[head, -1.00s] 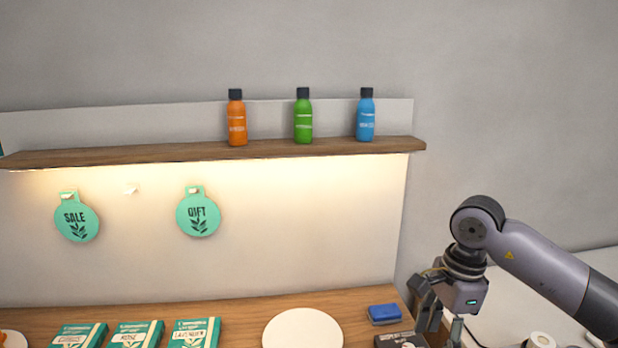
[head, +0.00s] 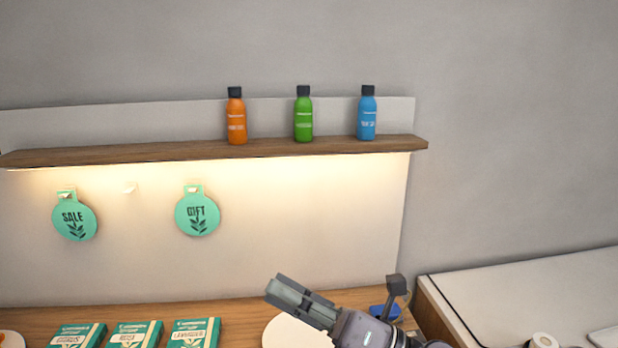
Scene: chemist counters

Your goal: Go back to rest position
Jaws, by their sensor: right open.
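My right gripper (head: 273,285) is in the lower middle of the head view, with its fingers pointing left and slightly up. It is open, with nothing seen between the fingers. It hangs above the counter (head: 235,307) and partly covers the white round plate (head: 292,334) in this view. My left gripper is not in view.
A wooden shelf (head: 190,152) holds orange (head: 236,122), green (head: 303,122) and blue (head: 367,120) bottles. Several green boxes (head: 135,334) lie left of the plate.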

